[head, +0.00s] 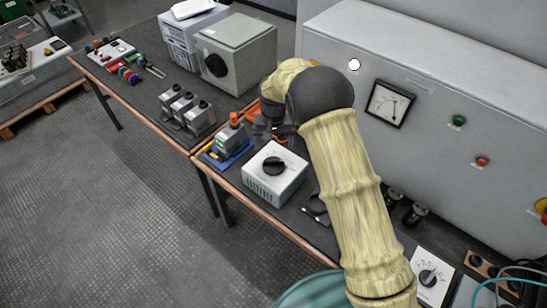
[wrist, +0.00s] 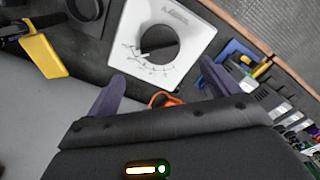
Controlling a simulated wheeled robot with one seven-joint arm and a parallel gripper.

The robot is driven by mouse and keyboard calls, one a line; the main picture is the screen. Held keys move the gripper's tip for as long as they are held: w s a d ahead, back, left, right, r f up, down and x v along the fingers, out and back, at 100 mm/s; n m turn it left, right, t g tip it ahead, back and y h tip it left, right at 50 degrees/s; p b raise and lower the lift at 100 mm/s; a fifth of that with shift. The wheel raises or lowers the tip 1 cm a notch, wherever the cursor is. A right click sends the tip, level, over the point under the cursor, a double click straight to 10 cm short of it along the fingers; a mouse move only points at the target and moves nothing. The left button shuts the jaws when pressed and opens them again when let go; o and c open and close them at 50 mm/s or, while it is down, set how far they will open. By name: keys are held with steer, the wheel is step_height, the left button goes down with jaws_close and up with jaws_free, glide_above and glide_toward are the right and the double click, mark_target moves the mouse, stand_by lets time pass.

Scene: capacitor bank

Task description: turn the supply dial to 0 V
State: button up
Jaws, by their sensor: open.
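A white box (head: 276,178) with a black dial knob (head: 273,166) on top stands near the front edge of the bench. In the wrist view the same knob (wrist: 158,42) sits on the pale face (wrist: 190,22), ringed by scale marks. The numbers are too small to read, so I cannot tell its setting. My gripper (wrist: 161,72) is open, its two purple fingers apart with nothing between them. The fingertips are level with the near edge of the dial face, and the knob lies beyond them. In the head view my arm largely hides the gripper.
A grey cabinet with a needle meter (head: 389,104) and green button (head: 458,120) stands behind. Another dial panel (head: 431,278) is at lower right. A grey device (head: 230,140) on a blue base is left of the white box. A yellow-handled tool (wrist: 43,56) lies nearby.

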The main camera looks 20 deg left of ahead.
mark_target(273, 161)
step_height(273, 161, down, 9)
steer(key=shift+f+p, duration=0.1)
steer(key=shift+p, duration=0.8)
steer(key=shift+c, duration=0.5)
steer(key=c, duration=0.9)
